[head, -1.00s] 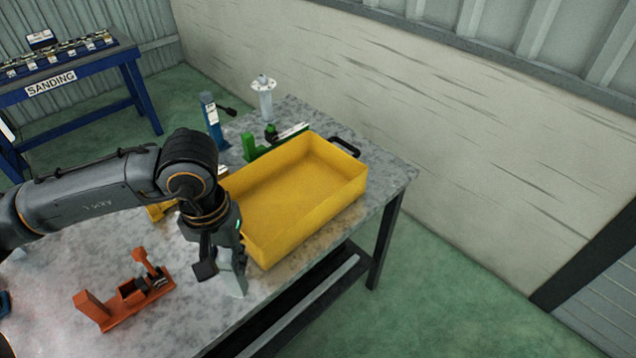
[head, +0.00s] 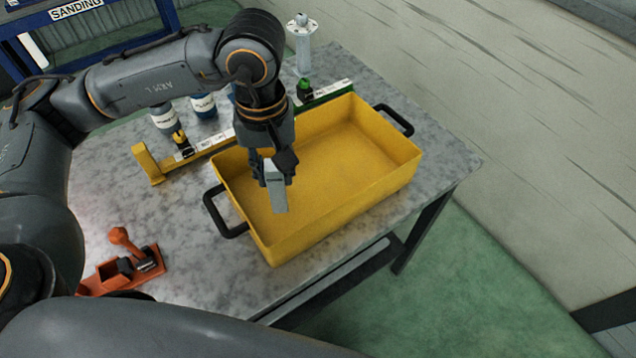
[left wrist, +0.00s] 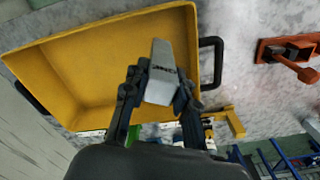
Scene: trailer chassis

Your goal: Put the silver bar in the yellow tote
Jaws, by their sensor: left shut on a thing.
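The silver bar (head: 275,188) is held upright in my left gripper (head: 274,172), which is shut on it. The bar also shows in the left wrist view (left wrist: 162,72), between the two fingers (left wrist: 158,92), with dark lettering on one face. The yellow tote (head: 385,172) stands on the table, open and empty as far as I can see. In the head view the bar appears over the tote's near left end, and its height above the tote's floor is hard to tell. The tote's wall shows in the left wrist view (left wrist: 100,24). My right gripper is not in view.
The grey table (head: 195,235) carries a red-orange clamp-like tool (head: 125,265) at front left. Black handles (head: 224,212) stick out at the tote's ends.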

